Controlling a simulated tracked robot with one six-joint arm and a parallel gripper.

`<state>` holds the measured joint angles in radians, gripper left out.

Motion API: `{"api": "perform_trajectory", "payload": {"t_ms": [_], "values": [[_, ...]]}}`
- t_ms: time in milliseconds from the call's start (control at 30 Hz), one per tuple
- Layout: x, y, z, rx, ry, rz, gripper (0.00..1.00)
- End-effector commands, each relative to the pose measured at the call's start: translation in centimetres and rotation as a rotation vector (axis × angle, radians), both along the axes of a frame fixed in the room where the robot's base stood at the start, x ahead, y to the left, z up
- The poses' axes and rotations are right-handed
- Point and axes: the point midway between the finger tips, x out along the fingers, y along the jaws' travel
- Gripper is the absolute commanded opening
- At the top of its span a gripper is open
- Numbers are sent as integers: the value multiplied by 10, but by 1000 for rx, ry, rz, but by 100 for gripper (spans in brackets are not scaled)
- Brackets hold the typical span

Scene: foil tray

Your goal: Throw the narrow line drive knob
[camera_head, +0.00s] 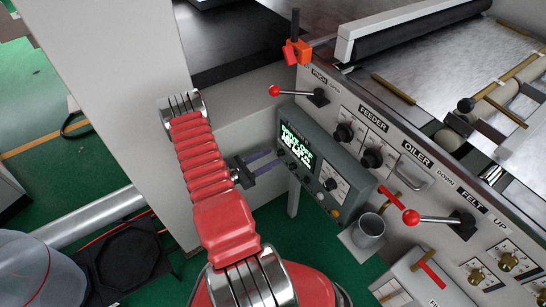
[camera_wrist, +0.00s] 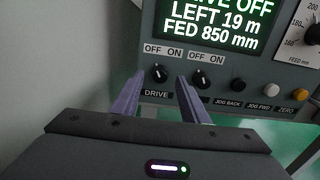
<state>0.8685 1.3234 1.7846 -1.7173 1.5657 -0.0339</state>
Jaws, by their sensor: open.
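The drive knob (camera_wrist: 159,74) is a small dark rotary knob under OFF and ON marks, with the label DRIVE below it, on a grey-green control box (camera_head: 325,165). Its pointer is too small to read surely. The screen (camera_wrist: 215,25) above ends a line with "OFF" and shows LEFT 19 m and FED 850 mm. My gripper (camera_head: 277,158) is open and empty, facing the box. In the wrist view its purple fingers stand on either side of the drive knob; contact cannot be told. A second OFF/ON knob (camera_wrist: 200,79) is just right of the right finger, its label hidden.
Jog buttons (camera_wrist: 236,84) and an orange button (camera_wrist: 300,95) sit further right on the box. A dial (camera_wrist: 314,35) is at upper right. Red-ball levers (camera_head: 275,91) (camera_head: 411,217) and a metal cup (camera_head: 369,229) flank the box. A pale wall is on the left.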

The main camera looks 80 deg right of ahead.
Motion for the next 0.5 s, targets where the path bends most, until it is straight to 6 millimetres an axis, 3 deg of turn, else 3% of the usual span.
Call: {"api": "perform_trajectory", "payload": {"t_ms": [200,500], "values": [[-13,-15,0,0,0,0,41],[-15,-18,0,0,0,1,41]]}}
